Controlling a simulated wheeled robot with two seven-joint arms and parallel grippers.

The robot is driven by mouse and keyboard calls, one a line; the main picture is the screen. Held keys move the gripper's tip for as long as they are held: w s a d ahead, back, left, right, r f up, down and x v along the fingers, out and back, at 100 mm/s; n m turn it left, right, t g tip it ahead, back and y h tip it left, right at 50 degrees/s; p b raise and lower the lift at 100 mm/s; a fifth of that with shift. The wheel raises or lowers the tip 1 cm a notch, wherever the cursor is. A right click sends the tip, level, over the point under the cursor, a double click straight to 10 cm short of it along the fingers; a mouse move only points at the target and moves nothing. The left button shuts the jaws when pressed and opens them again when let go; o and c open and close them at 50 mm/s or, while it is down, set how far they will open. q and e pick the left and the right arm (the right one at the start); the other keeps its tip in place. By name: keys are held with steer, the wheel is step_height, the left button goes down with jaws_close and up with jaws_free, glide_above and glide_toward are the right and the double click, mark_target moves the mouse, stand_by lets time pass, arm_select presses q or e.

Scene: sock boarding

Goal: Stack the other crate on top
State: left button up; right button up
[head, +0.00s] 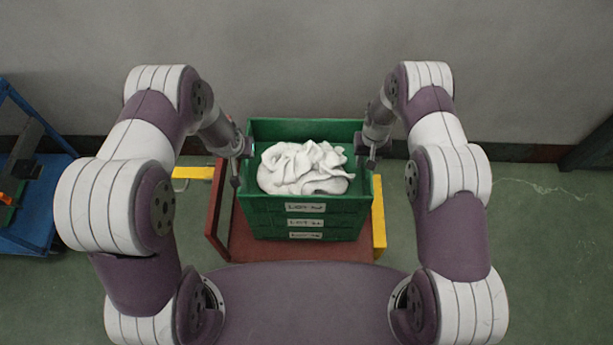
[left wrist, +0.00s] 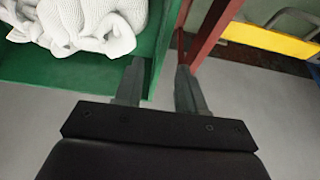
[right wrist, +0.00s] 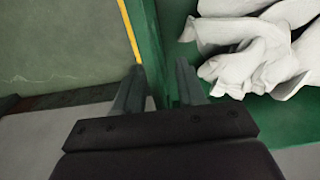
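Green crates (head: 306,220) stand in a stack in the middle of the head view, with several white labels reading LOT on their front. The top crate (head: 305,130) holds a heap of crumpled white cloth (head: 305,168). My left gripper (head: 238,168) is at the top crate's left wall; in the left wrist view its fingers (left wrist: 158,85) are apart, one on each side of the green wall. My right gripper (head: 370,152) is at the right wall; in the right wrist view its fingers (right wrist: 158,85) are also apart, astride the wall. The lower crates are partly hidden.
The stack rests on a red cart (head: 300,248) with a red side frame at left and a yellow bar (head: 379,215) at right. A blue rack (head: 30,220) stands far left. A grey wall is close behind. The green floor at right is clear.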

arm_select(q)
steer(key=v, duration=0.5)
steer(key=shift+r, duration=0.25)
steer(key=shift+s+r, duration=0.15)
steer(key=shift+r, duration=0.1)
arm_select(e)
steer(key=shift+r, duration=0.1)
arm_select(q)
steer(key=shift+r, duration=0.1)
arm_select(e)
step_height(320, 180, up, 12)
steer(key=shift+f, duration=0.1)
arm_select(q)
steer(key=shift+s, duration=0.1)
